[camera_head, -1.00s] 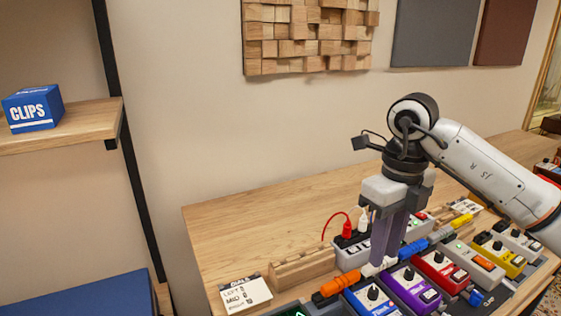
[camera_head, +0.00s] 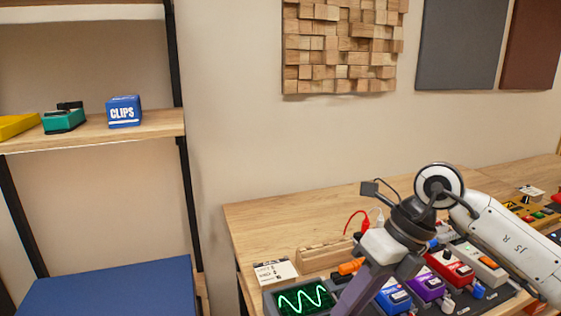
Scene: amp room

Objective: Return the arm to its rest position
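My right arm (camera_head: 508,240) comes in from the right, over the table with the pedals. Its wrist bends down and its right gripper (camera_head: 352,300) points down and to the left, in front of the pedals and beside the green-trace scope. I see the fingers nearly side-on and their tips reach the bottom edge of the view, so I cannot tell whether they are open or shut, or whether anything is between them. My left gripper is not in view.
The wooden table (camera_head: 300,216) carries a scope (camera_head: 303,299), a written card (camera_head: 275,271), a slotted wooden block (camera_head: 322,257), and blue (camera_head: 393,298), purple (camera_head: 428,287) and red (camera_head: 452,267) pedals. A shelf (camera_head: 160,124) at left holds a CLIPS box (camera_head: 124,111). The table's back left is clear.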

